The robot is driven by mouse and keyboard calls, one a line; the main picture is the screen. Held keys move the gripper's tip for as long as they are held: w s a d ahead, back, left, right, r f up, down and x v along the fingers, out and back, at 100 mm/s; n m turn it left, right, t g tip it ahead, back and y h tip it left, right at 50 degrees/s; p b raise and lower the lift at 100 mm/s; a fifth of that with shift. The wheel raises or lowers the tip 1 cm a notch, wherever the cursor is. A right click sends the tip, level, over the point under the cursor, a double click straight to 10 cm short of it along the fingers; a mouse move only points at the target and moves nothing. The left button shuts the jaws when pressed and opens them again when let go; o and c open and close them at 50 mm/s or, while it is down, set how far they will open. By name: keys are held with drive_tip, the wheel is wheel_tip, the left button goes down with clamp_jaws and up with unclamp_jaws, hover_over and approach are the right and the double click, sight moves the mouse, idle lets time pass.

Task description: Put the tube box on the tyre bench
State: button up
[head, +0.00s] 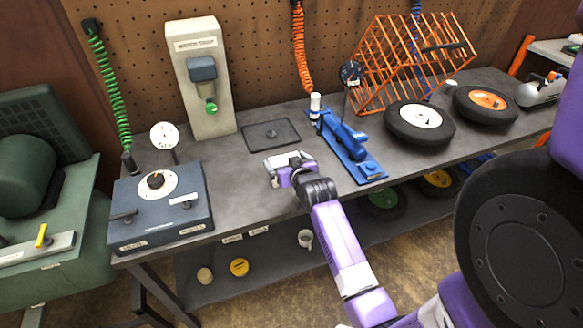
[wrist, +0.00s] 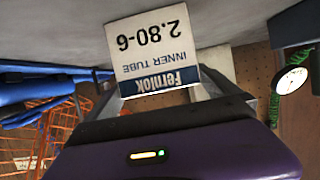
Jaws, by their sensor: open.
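The tube box (wrist: 153,45) is white with a dark blue band and reads "Fernlok INNER TUBE 2.80-6", upside down in the wrist view. It seems to stand on the grey bench top, between or just beyond my open fingers; contact cannot be told. In the head view, my gripper (head: 289,163) is low over the middle of the bench, and the box is hard to tell apart from it. The long grey bench (head: 245,185) carries two wheels, one with a white hub (head: 420,115) and one with an orange hub (head: 488,100), at its right part.
A blue tool (head: 350,150) lies right of my gripper, with an orange wire cage (head: 400,60) behind. A dark flat tray (head: 270,134) lies behind my gripper. A blue-grey box with a dial (head: 160,205) and a pale stand (head: 205,115) are at left. Free bench top lies left of my gripper.

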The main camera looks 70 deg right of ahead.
drive_tip(key=v, duration=1.1)
drive_tip(key=s+a+f+n+t+y, duration=0.1)
drive_tip(key=a+n+t+y, duration=0.1)
drive_tip(key=a, duration=1)
drive_tip(key=s+a+n+t+y, duration=0.2)
drive_tip(key=a+n, duration=0.1)
drive_tip(key=a, duration=0.9)
drive_tip(key=s+a+r+n+t+y, duration=0.2)
drive_tip(key=s+a+r+n+y, duration=0.3)
drive_tip(key=s+a, duration=0.6)
drive_tip(key=shift+s+a+r+y+b, duration=0.2)
drive_tip(key=shift+a+r+y+b, duration=0.2)
drive_tip(key=shift+a+r+y, duration=0.45)
drive_tip(key=shift+d+r, duration=0.1)
drive_tip(key=shift+d, duration=0.05)
